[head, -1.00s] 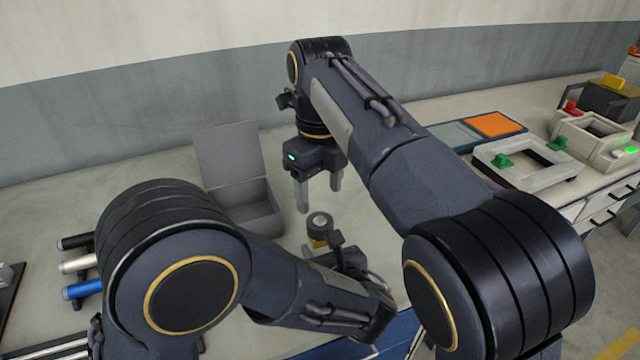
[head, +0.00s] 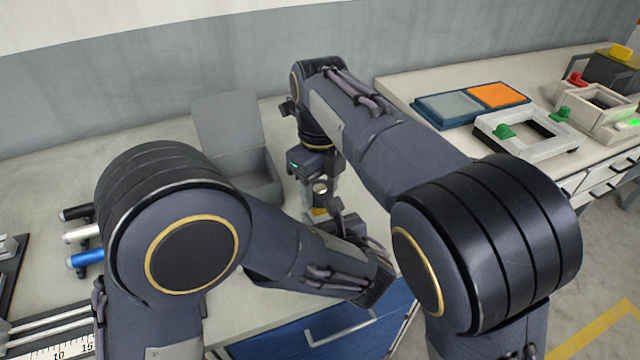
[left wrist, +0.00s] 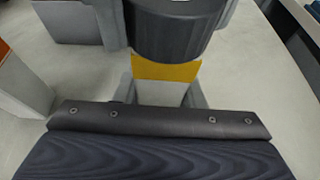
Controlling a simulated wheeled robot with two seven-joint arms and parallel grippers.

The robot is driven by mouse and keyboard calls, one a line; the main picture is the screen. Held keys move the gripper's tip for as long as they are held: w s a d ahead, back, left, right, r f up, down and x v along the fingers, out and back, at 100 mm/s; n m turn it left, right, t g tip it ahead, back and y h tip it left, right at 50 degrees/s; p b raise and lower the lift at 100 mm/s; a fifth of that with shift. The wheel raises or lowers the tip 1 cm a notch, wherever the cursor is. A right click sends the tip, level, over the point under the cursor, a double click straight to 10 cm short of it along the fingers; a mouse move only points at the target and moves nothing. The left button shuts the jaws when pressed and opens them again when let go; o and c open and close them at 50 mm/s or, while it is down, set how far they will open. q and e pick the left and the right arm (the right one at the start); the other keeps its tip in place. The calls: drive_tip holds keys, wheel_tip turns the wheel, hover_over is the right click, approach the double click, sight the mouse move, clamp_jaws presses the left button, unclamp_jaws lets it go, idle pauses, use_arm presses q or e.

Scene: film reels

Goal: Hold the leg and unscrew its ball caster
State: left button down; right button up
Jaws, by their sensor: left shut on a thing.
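The leg stands upright, with a yellow band (head: 319,212) and a pale shaft that shows in the left wrist view (left wrist: 160,92). Its dark, round ball caster (head: 321,187) is on top and fills the top of the left wrist view (left wrist: 172,38). My left gripper (left wrist: 162,98) is shut on the leg below the yellow band; in the head view my wrist hides most of it. My right gripper (head: 321,204) points down from above, one finger on each side of the caster. Its fingers look spread; any contact with the caster is unclear.
An open grey box (head: 258,175) stands behind and left of the leg. Black, white and blue cylinders (head: 85,258) lie at the left. At the right are a blue tray with an orange pad (head: 497,95) and a pale frame with green knobs (head: 500,150).

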drive_tip(key=c, duration=0.6)
drive_tip(key=n, duration=0.6)
drive_tip(key=shift+n, duration=0.4)
drive_tip(key=shift+c, duration=0.2)
drive_tip(key=n, duration=0.2)
drive_tip(key=shift+n, duration=0.4)
drive_tip(key=n, duration=0.5)
drive_tip(key=shift+n, duration=0.4)
drive_tip(key=n, duration=0.5)
drive_tip(key=shift+r+n, duration=0.1)
drive_tip(key=shift+n, duration=0.2)
drive_tip(key=n, duration=1.3)
drive_tip(key=shift+n, duration=0.3)
drive_tip(key=n, duration=0.2)
drive_tip(key=shift+n, duration=0.4)
drive_tip(key=n, duration=0.5)
drive_tip(key=shift+r, duration=0.1)
drive_tip(key=n, duration=0.5)
drive_tip(key=shift+n, duration=0.4)
drive_tip(key=n, duration=0.5)
drive_tip(key=shift+n, duration=0.4)
